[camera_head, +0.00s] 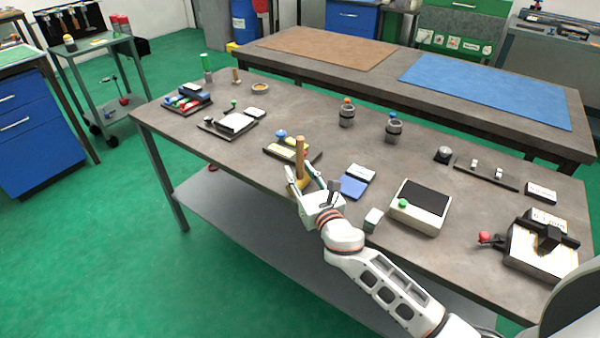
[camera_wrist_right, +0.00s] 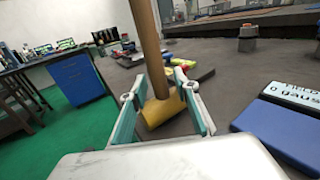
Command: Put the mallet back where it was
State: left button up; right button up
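The mallet (camera_head: 300,160) stands upright near the front edge of the grey table, wooden handle up and yellowish head down. In the right wrist view its head (camera_wrist_right: 163,109) sits between the two fingers, and the handle rises out of the top of the picture. My right gripper (camera_head: 314,183) is low at the front edge, its fingers (camera_wrist_right: 161,90) wide apart on either side of the mallet. The fingers come very close to the ends of the head; firm contact cannot be made out. My left gripper is in neither view.
A dark tray with colored pieces (camera_head: 279,151) lies just behind the mallet. A blue block (camera_head: 354,187) and a white label plate (camera_head: 361,173) lie to its right, then a black-topped box (camera_head: 421,204).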

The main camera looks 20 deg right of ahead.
jog(key=shift+r, duration=0.25)
jog(key=s+d, duration=0.1)
jog(key=s, duration=1.1)
jog(key=shift+f, duration=0.1)
